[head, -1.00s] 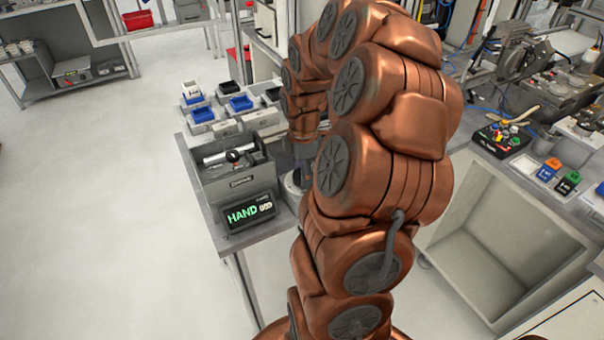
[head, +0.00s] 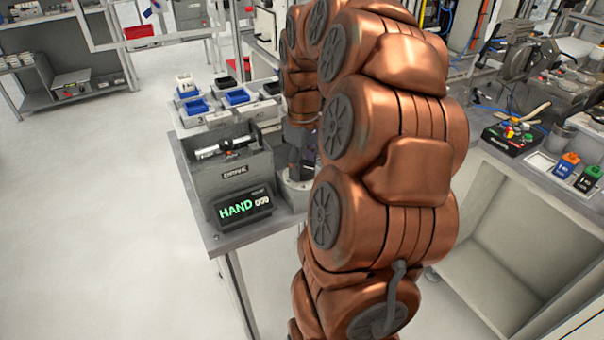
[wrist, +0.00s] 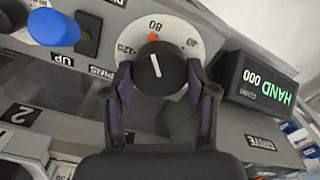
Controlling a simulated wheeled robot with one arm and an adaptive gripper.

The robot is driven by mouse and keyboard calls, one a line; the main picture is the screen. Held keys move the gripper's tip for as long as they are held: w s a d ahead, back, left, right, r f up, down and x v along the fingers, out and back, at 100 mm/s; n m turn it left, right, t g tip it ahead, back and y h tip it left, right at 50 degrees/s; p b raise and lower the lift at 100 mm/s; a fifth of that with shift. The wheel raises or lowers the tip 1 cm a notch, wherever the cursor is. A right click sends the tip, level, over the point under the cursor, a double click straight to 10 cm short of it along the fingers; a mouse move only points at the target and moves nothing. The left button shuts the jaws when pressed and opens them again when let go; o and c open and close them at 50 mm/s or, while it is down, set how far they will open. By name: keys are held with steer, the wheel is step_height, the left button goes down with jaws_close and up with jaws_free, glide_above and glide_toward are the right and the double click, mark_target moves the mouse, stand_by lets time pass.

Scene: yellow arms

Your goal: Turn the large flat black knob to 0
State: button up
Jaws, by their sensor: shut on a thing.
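The large black knob (wrist: 160,72) sits on a round white dial (wrist: 185,35) in the wrist view. A white line on its face runs toward an orange mark near the number 80. The numbers 120 and 40 lie to either side; I see no 0 on the visible part. My gripper (wrist: 160,80) has one dark finger on each side of the knob and is shut on it. The lower part of the dial is hidden behind the knob and gripper. In the head view my copper arm hides the knob.
A display (head: 243,206) reading HAND stands beside the dial and also shows upside down in the wrist view (wrist: 265,82). A blue button (wrist: 52,27) and a black switch (wrist: 88,34) are on the panel. Blue and black bins (head: 237,97) stand behind the grey box (head: 232,180).

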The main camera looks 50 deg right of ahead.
steer(key=m+b, duration=0.3)
steer(key=m, duration=0.3)
steer(key=shift+b, duration=0.4)
steer(key=m+b, duration=0.1)
steer(key=m, duration=0.5)
steer(key=shift+m+b, duration=0.4)
steer(key=m, duration=0.6)
steer(key=shift+r, duration=0.1)
steer(key=m+p, duration=0.1)
steer(key=m, duration=0.3)
steer(key=shift+m+p, duration=0.7)
steer(key=shift+m, duration=0.6)
steer(key=o, duration=1.2)
steer(key=shift+c, duration=0.2)
